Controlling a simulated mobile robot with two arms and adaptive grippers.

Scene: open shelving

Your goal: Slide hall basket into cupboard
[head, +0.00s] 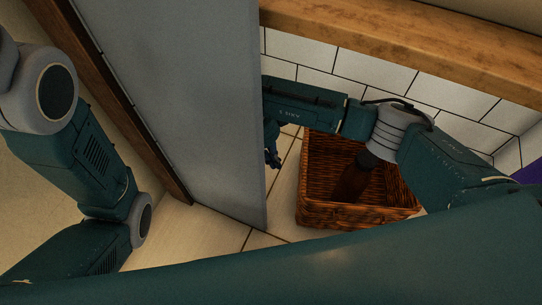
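The brown woven basket (315,212) stands upright on the tiled floor, right of a grey upright panel (215,120). A dark brown, bottle-like item (350,186) shows inside it. My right arm passes over the basket's back part and hides some of its rim. My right gripper (271,157) is left of the basket, close to the panel's edge and partly hidden by it. It appears apart from the basket, and its finger opening is unclear. My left arm is at the left, with its gripper out of view. I cannot tell which surfaces form the cupboard.
A wooden board (410,42) runs across the top right above a white tiled wall (375,72). A wooden edge (160,165) runs along the left of the grey panel. Some bare floor (265,240) shows in front and left of the basket.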

